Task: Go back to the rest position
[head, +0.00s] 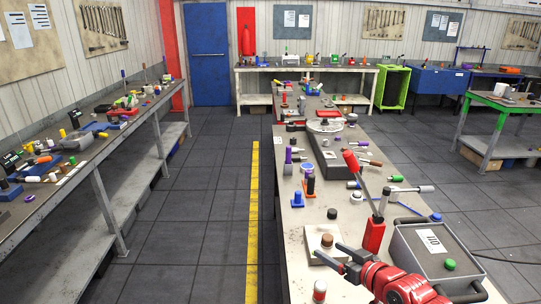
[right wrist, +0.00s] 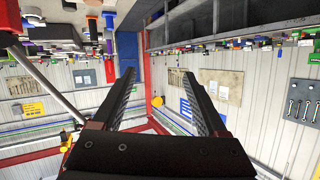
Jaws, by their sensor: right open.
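My right gripper (head: 330,252) shows at the bottom of the head view, on its red arm, over the near part of the middle bench (head: 285,235). Its two dark fingers are spread apart with nothing between them. In the right wrist view the same fingers (right wrist: 157,75) stand wide apart and empty, with the room appearing upside down behind them. A beige block with a brown round top (head: 326,240) lies just beyond the fingers; I cannot tell whether they touch it. My left gripper is not in view.
A grey case (head: 440,250) with a green knob stands right of my arm. A red holder with a tall lever (head: 374,232) stands close behind it. A white-and-red cylinder (head: 319,291) stands near the bench's front. The floor (head: 190,220) left of the bench is clear.

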